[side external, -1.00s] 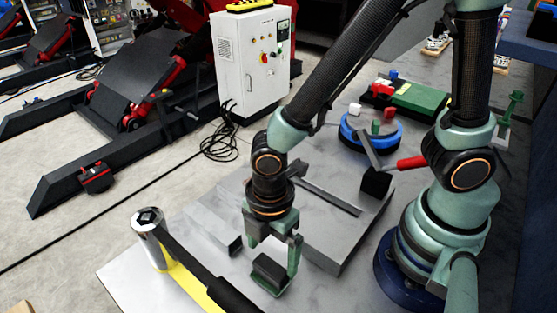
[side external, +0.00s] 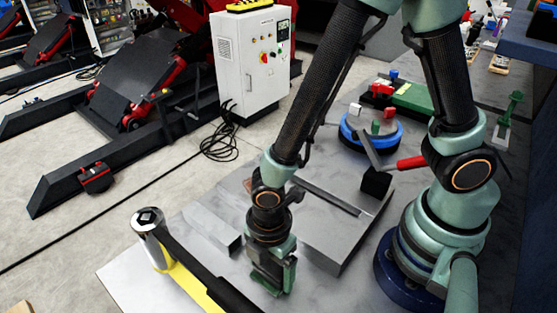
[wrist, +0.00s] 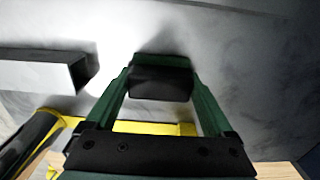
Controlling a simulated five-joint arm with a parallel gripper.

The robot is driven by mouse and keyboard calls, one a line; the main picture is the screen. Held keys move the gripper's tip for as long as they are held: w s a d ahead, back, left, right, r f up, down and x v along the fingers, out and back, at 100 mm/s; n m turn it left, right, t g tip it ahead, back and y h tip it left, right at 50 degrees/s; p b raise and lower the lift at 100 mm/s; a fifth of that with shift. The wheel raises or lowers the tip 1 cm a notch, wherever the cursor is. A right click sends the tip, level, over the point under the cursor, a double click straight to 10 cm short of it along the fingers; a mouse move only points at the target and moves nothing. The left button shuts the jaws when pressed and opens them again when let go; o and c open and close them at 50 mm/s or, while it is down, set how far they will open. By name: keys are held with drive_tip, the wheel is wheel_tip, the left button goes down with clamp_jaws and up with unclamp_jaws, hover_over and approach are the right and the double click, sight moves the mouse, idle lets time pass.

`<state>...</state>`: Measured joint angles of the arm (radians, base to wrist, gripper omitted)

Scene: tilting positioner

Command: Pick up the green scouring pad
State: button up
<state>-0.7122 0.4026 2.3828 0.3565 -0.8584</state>
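The green scouring pad (wrist: 160,82) is a small block with a dark, nearly black face and a green far edge. In the wrist view it sits between my two green fingers, near their tips. My gripper (side external: 273,281) is low at the table in the side view, with its fingers on either side of the pad. The fingers and gripper body hide most of the pad there. The fingers lie very close to the pad's sides. I cannot tell whether they press on it or leave a small gap.
A grey metal bar (side external: 212,231) lies just left of my gripper. A large wrench-like tool with a dark handle (side external: 190,257) lies over a yellow strip at front left. A raised grey plate (side external: 325,240) is on the right. A blue round dish (side external: 352,142) stands farther back.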

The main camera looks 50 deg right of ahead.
sight(271, 267)
drive_tip(key=c, duration=0.3)
drive_tip(key=shift+r, duration=0.15)
wheel_tip(271, 267, up, 20)
drive_tip(key=shift+f, duration=0.15)
idle(0.4)
